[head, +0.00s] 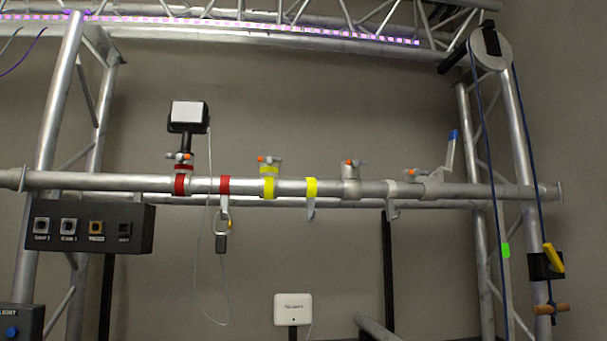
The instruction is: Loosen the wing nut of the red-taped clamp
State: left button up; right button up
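The red-taped clamp (182,171) sits around the horizontal pipe at the left, with red tape on it. A black lamp (187,116) with a white face stands upright above this clamp. Another red tape band (225,185) is on the pipe a little to the right, with a metal hook below it. Neither of my grippers shows in the head view.
The pipe (125,181) also carries a yellow-taped clamp (269,170) and bare metal clamps further right. A thin cable loop (214,290) hangs below the lamp. A black socket box (90,227) hangs under the pipe at left. A blue rope runs at right.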

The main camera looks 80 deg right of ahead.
aim_at(180, 157)
jog(key=z, duration=2.75)
